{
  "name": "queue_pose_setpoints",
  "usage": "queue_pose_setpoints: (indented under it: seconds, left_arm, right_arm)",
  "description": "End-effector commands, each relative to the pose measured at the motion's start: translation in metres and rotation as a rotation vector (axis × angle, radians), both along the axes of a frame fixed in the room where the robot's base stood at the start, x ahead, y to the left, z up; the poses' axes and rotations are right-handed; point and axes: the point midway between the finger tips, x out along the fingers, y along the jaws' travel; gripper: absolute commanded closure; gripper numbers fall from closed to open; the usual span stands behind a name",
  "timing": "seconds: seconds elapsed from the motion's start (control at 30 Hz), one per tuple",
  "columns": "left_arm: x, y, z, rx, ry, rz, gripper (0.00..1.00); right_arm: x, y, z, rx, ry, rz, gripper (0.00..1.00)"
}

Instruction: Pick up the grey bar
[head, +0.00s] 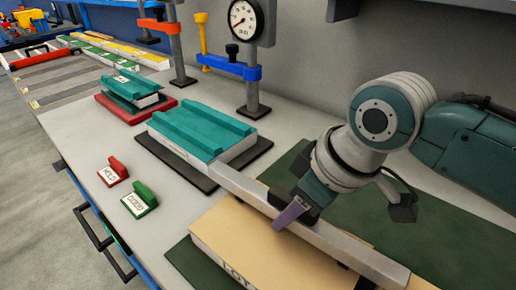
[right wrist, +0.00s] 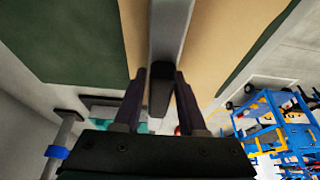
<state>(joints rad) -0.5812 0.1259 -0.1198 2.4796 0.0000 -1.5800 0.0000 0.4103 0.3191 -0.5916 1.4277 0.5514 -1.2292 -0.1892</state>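The grey bar (head: 345,248) is long and straight and lies slantwise across the tan panel (head: 218,236), its far end reaching towards the teal panel's base. My right gripper (head: 287,217) is down at the bar, with one purple finger in front of its near side. In the right wrist view the bar (right wrist: 167,40) runs between the two fingers (right wrist: 161,80), with a narrow gap seeming to show on each side. The gripper looks open around the bar. A dark part at the bar lies between the fingers. My left gripper is not in view.
A teal ribbed panel (head: 200,130) on a black base (head: 180,173) stands beyond the bar. A red HOLD block (head: 113,171) and a green block (head: 139,200) sit left. A dial gauge stand (head: 253,95) rises behind. A green mat (head: 390,215) lies under my right arm.

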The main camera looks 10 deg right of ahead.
Motion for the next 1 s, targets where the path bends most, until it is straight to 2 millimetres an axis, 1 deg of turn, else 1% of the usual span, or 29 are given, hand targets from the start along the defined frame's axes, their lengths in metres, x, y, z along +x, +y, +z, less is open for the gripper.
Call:
queue_pose_setpoints:
  seconds: [0.03, 0.33, 1.0]
  left_arm:
    - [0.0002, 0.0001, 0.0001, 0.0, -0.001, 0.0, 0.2]
    - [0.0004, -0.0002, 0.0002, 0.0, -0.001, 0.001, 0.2]
    - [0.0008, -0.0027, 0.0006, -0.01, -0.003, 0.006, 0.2]
  right_arm:
    - [-0.0001, -0.0001, -0.0001, 0.0, 0.0, 0.0, 0.66]
    - [-0.0002, -0.0003, -0.0001, 0.0, 0.0, 0.0, 1.0]
    - [0.0, -0.0004, -0.0001, -0.001, 0.0, 0.0, 1.0]
